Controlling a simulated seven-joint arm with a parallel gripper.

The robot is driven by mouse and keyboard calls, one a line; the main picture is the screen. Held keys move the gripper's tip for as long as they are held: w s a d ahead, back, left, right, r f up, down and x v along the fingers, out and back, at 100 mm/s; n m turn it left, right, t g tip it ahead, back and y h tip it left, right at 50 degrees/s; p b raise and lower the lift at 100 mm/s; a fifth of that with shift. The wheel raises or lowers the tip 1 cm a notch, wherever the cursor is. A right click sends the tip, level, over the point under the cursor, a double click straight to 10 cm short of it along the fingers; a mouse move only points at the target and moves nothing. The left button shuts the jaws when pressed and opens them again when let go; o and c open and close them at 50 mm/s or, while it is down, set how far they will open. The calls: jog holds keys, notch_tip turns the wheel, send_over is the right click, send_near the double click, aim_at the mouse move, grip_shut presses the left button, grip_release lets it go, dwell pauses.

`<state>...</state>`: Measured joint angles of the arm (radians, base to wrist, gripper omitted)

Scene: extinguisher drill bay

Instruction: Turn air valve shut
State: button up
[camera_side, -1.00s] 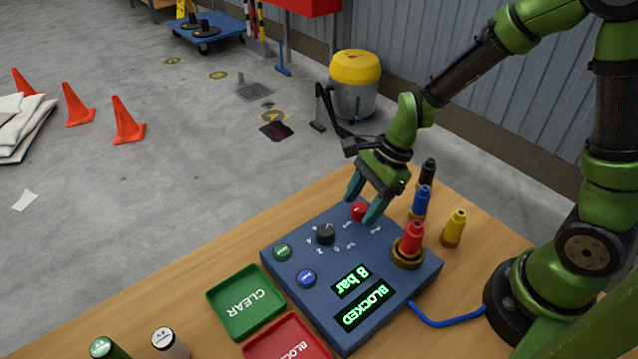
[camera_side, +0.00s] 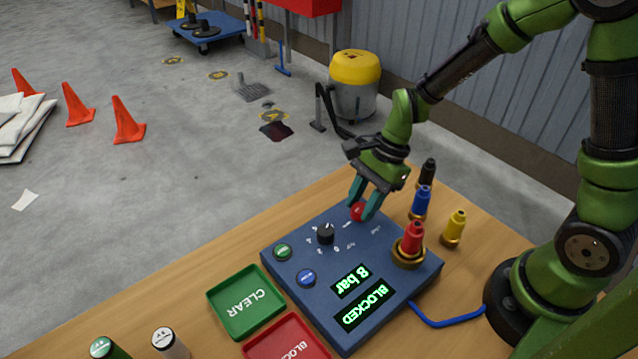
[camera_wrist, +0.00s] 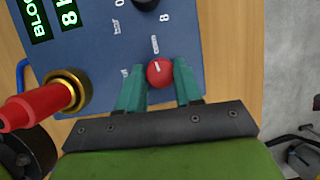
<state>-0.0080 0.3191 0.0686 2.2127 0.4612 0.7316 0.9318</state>
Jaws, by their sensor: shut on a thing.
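The air valve is a small round red knob (camera_side: 357,211) with a white mark, near the far corner of the blue panel (camera_side: 385,268). In the wrist view the red knob (camera_wrist: 159,73) sits between my two teal fingertips, its white mark pointing up in the picture. My gripper (camera_side: 363,209) is above the panel and shut on the red knob. It also shows in the wrist view (camera_wrist: 160,84), a finger on each side of the knob. The panel's displays read "8 bar" and "BLOCKED".
A black knob (camera_side: 325,233), a green button (camera_side: 283,251) and a blue button (camera_side: 306,278) share the panel. A red nozzle (camera_side: 411,240) stands in a brass ring there. Blue (camera_side: 421,201), yellow (camera_side: 455,227) and black nozzles stand beside it. A green CLEAR tray (camera_side: 245,303) lies left.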

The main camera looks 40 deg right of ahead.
jog(key=n, duration=0.1)
jog(key=n+g, duration=0.1)
jog(key=n, duration=0.2)
jog(key=shift+w+n+g, duration=0.25)
jog(key=shift+n+g, duration=0.05)
jog(key=shift+g, duration=0.1)
jog(key=n+g, duration=0.1)
jog(key=n, duration=0.2)
jog(key=shift+w+n+h, duration=0.1)
jog(key=shift+n+h, duration=0.2)
jog(key=shift+h, duration=0.1)
jog(key=n+g+h, duration=0.1)
jog(key=n, duration=0.3)
jog(key=shift+w+a, duration=0.1)
jog(key=shift+a, duration=0.05)
jog(key=shift+a+n+g+h, duration=0.1)
jog(key=shift+n+g+h, duration=0.5)
jog(key=shift+n, duration=1.2)
jog(key=o, duration=1)
jog(key=shift+r, duration=0.1)
jog(key=v, duration=1.6)
jog(key=shift+a+r, duration=0.1)
jog(key=shift+r, duration=0.3)
